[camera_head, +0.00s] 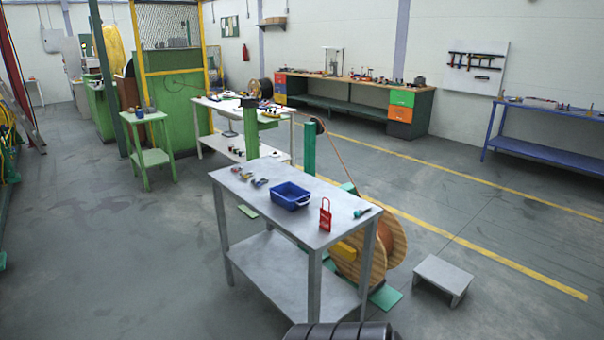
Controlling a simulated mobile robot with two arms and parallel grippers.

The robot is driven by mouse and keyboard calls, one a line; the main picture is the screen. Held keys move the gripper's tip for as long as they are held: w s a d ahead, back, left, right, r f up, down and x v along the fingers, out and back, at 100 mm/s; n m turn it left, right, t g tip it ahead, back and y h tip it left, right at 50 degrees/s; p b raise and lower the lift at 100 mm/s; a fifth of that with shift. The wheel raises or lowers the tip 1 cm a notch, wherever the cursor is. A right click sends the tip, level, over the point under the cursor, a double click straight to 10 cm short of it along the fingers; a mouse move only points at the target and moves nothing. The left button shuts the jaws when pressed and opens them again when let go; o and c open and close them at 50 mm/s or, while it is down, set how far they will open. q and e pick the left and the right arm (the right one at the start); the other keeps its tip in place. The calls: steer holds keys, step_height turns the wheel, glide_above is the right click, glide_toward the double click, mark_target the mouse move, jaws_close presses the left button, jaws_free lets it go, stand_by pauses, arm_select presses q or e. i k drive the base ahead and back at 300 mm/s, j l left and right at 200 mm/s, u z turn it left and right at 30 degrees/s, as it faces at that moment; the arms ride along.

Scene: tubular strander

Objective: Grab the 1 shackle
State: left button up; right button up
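A grey metal table (232,186) stands in front of me. On its far left part lie several small metallic and coloured pieces (248,176) in a short row. They may be shackles, but they are too small to tell for sure. A blue open bin (290,197) sits in the middle of the tabletop, and I cannot make out what is in it. A red hasp-like piece (325,214) stands upright near the front right part. A small teal-handled tool (361,212) lies at the right corner. Neither of my grippers is in view.
A wooden cable reel (392,245) stands close behind the table's right side. A low grey step (443,279) is on the floor at right. A green stand (152,157) is at left. The floor left of the table is clear.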

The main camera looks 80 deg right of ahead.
mark_target(244, 176)
steer(key=z, duration=2.25)
steer(key=i+j+z, duration=0.15)
steer(key=z, duration=0.25)
steer(key=i+j+z, duration=0.5)
steer(key=j, duration=0.25)
steer(key=i+j, duration=0.35)
steer(key=i+j+z, duration=0.15)
steer(key=i+j, duration=0.2)
steer(key=j, duration=0.35)
steer(key=i+j+z, duration=0.15)
steer(key=j, duration=0.2)
steer(key=i+j, duration=0.25)
steer(key=j, duration=0.15)
steer(key=z, duration=0.05)
